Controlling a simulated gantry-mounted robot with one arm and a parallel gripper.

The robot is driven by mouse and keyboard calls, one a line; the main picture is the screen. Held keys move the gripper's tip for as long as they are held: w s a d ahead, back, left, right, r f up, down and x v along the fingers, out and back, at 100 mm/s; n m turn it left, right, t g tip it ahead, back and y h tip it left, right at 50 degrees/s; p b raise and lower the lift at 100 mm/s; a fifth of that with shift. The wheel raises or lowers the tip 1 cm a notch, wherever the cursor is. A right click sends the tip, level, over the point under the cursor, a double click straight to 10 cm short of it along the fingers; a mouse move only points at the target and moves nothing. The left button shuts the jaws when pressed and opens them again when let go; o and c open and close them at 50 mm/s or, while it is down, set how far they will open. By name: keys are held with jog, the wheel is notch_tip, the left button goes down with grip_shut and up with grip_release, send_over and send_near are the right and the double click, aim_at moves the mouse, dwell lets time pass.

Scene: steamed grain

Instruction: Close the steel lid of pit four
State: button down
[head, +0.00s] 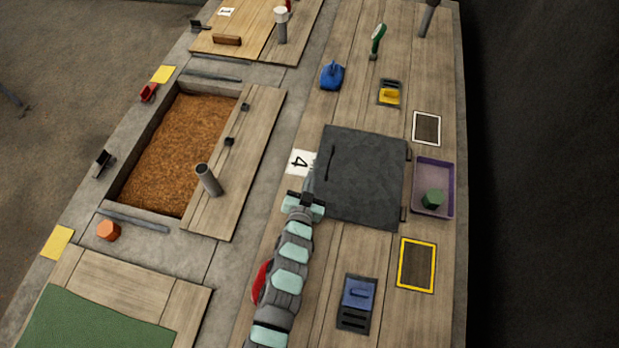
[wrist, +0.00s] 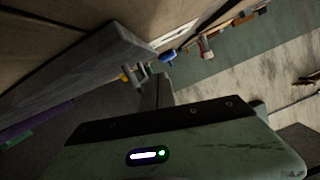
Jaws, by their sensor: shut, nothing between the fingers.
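The steel lid (head: 368,178) is a dark grey square plate with a dark bar handle (head: 331,163) near its left edge and hinges along its right edge. A white card marked 4 (head: 299,161) lies beside its left edge, partly covered. My gripper (head: 309,187) is shut and empty at the lid's lower left corner. In the wrist view a thick grey slab (wrist: 95,68), seemingly the lid, slants close by, with a dark area under it. It looks somewhat raised there, but I cannot tell by how much or whether my gripper touches it.
A purple tray (head: 419,206) with a green piece stands right of the hinges. An open grain pit (head: 175,150) with a half-drawn wooden cover (head: 240,165) is at left.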

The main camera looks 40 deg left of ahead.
jog(key=shift+r, duration=0.15)
jog(key=shift+r+p, duration=0.35)
notch_tip(320, 180, up, 3)
jog(key=shift+r+p, duration=0.2)
jog(key=shift+p, duration=0.95)
jog(key=v, duration=1)
jog(key=shift+s+a+f, duration=0.15)
jog(key=shift+a+f, duration=0.05)
jog(key=shift+a, duration=0.05)
